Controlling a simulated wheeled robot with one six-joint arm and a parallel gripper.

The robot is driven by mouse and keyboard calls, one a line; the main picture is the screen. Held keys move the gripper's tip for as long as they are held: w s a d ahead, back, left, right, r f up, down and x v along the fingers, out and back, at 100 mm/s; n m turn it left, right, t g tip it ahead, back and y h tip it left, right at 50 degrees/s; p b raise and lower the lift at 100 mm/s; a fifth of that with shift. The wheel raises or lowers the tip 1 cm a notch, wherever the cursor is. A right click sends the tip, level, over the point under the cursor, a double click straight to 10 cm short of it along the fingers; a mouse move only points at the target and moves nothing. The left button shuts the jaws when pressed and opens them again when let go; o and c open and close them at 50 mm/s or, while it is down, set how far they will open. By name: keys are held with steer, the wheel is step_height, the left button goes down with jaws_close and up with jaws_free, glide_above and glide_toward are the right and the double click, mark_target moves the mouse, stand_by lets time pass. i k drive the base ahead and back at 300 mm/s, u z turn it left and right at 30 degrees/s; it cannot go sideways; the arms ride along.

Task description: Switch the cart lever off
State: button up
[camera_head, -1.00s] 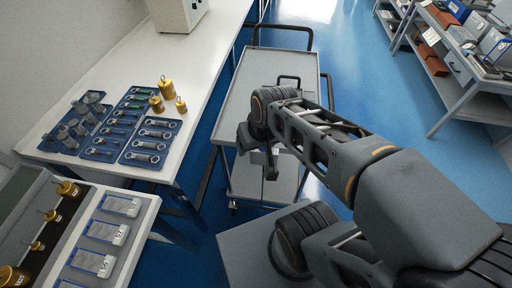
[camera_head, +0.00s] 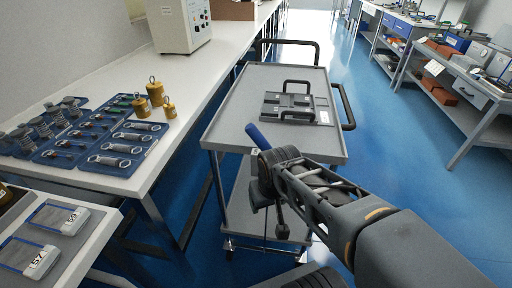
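The grey cart (camera_head: 228,128) stands in the middle of the view, with a flat top and a lower shelf. A blue bar, which looks like the cart lever (camera_head: 257,136), slants up and to the left at the cart's near edge. My gripper (camera_head: 272,222) hangs just below and in front of the lever, near the cart's front side. Its fingers are small and dark, so I cannot tell whether they are open or touching anything.
A grey tray-like plate with a handle (camera_head: 290,116) lies on the cart top. The left bench (camera_head: 190,90) holds blue trays of tools, brass weights (camera_head: 155,92) and a white machine (camera_head: 180,25). Shelves (camera_head: 470,118) stand at right. Blue floor is free between.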

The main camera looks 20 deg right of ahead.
mark_target(251, 129)
steer(key=u, duration=0.55)
steer(key=k, duration=1.3)
steer(key=u, duration=0.95)
steer(key=i, duration=1.2)
steer(key=z, duration=0.55)
